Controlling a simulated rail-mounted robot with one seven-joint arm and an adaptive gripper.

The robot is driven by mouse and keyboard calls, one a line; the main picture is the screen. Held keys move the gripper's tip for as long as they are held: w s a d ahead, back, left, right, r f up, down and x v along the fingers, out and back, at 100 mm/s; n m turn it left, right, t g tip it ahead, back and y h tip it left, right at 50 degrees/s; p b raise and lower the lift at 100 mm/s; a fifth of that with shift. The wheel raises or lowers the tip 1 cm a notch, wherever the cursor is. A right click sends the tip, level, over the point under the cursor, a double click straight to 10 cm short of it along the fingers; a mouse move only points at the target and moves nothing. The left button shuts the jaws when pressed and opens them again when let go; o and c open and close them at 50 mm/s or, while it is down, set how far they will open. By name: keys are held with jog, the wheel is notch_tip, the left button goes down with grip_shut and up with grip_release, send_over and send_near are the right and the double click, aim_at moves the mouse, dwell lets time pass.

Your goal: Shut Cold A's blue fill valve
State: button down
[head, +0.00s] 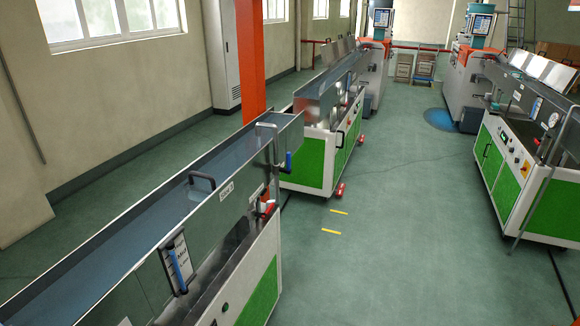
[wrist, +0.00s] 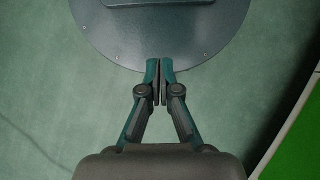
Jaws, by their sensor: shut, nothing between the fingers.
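A long steel water trough (head: 100,262) runs along the left of the head view, with a small white label (head: 227,192) too small to read surely. I take it for Cold A. A blue lever (head: 289,160) hangs upright at its far end, beside a bent pipe (head: 267,125); it looks like the blue fill valve. A second blue bar (head: 178,268) lies on a white scale panel on the near side. My gripper (wrist: 160,82) shows only in the wrist view, fingertips together and empty, pointing over the floor. No valve shows in that view.
A round grey plate (wrist: 155,30) lies beyond my fingertips, and a green panel with a pale edge (wrist: 300,150) is at right. A red-handled fitting (head: 268,207) sits on the trough's side. More green-panelled machines (head: 310,165) stand beyond; the aisle floor (head: 400,220) is clear.

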aim_at(288, 160)
jog(key=w+a+r+n+t+h+b, duration=0.1)
jog(key=w+a+r+n+t+h, duration=0.3)
jog(key=w, duration=0.9)
jog(key=w+r+t+y+b, duration=0.1)
jog(key=w+r+t, duration=0.35)
jog(key=w, duration=0.95)
jog(key=w+a+r+n+t+h+b, duration=0.1)
jog(key=w+a+r+h, duration=0.1)
jog(key=w+r, duration=0.8)
jog(key=w+a+r+n+t+h, duration=0.1)
jog(key=w+a+r+n+t, duration=0.1)
jog(key=w+r, duration=0.7)
jog(key=w+a+r+n+t+h+b, duration=0.1)
jog(key=w+a+r+n+t, duration=0.2)
jog(key=w+r+t, duration=0.4)
jog(key=w+a+r+n+t+h, duration=0.1)
jog(key=w+a+r+t, duration=0.3)
jog(key=w+r, duration=0.7)
notch_tip(288, 160, up, 10)
jog(key=shift+a+r+n, duration=0.15)
jog(key=shift+a+n, duration=0.3)
jog(key=shift+n, duration=0.35)
jog(key=p+x, duration=0.1)
jog(key=x, duration=0.6)
jog(key=p+x, duration=0.1)
jog(key=x, duration=0.6)
jog(key=shift+r, duration=0.25)
